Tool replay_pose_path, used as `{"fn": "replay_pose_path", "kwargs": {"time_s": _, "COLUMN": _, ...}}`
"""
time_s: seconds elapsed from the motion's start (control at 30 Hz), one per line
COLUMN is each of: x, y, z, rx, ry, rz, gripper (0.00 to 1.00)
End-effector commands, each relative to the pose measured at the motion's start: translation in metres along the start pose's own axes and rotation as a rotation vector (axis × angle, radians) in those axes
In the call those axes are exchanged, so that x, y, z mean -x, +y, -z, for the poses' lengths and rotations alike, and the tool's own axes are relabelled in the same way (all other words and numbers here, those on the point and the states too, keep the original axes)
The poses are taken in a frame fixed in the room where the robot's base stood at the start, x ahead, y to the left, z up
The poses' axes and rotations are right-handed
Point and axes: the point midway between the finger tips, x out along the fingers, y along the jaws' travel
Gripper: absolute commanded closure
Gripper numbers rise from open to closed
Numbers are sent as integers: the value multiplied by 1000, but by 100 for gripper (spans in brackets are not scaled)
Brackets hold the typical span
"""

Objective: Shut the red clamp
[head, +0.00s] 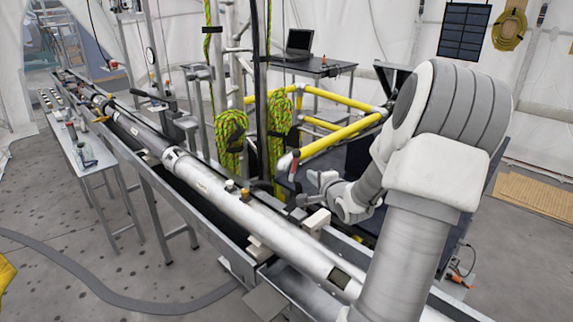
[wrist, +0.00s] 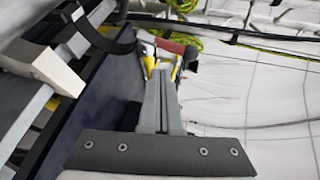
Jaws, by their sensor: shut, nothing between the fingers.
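A small red handle (head: 296,154), which looks like the red clamp's lever, stands upright above the long silver tube, near the middle of the head view. It also shows in the wrist view as a red bar (wrist: 171,46) just beyond my fingertips. My gripper (head: 304,190) is just right of and below the handle in the head view. In the wrist view my gripper (wrist: 160,70) has its fingers together, with nothing between them. I cannot tell whether the fingertips touch the handle. The clamp's body is not clear in either view.
The long silver tube (head: 235,205) runs diagonally along a metal frame. Yellow rails (head: 345,132) and coiled green-yellow ropes (head: 231,135) stand behind the handle. A pale block (wrist: 45,68) is left of my fingers. A narrow side table (head: 88,150) stands at the left; open floor lies in front of it.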

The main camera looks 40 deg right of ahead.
Motion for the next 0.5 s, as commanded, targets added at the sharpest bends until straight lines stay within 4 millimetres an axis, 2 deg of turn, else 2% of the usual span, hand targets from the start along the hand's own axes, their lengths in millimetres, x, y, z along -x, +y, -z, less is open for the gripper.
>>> {"fn": "replay_pose_path", "kwargs": {"time_s": 0.03, "x": 4, "y": 4, "z": 17, "rx": -60, "ry": 13, "rz": 36, "gripper": 100}}
{"fn": "replay_pose_path", "kwargs": {"time_s": 0.2, "x": 13, "y": 3, "z": 42, "rx": -178, "ry": 23, "rz": 126, "gripper": 100}}
{"fn": "replay_pose_path", "kwargs": {"time_s": 0.5, "x": 16, "y": 2, "z": 46, "rx": -203, "ry": 22, "rz": 148, "gripper": 100}}
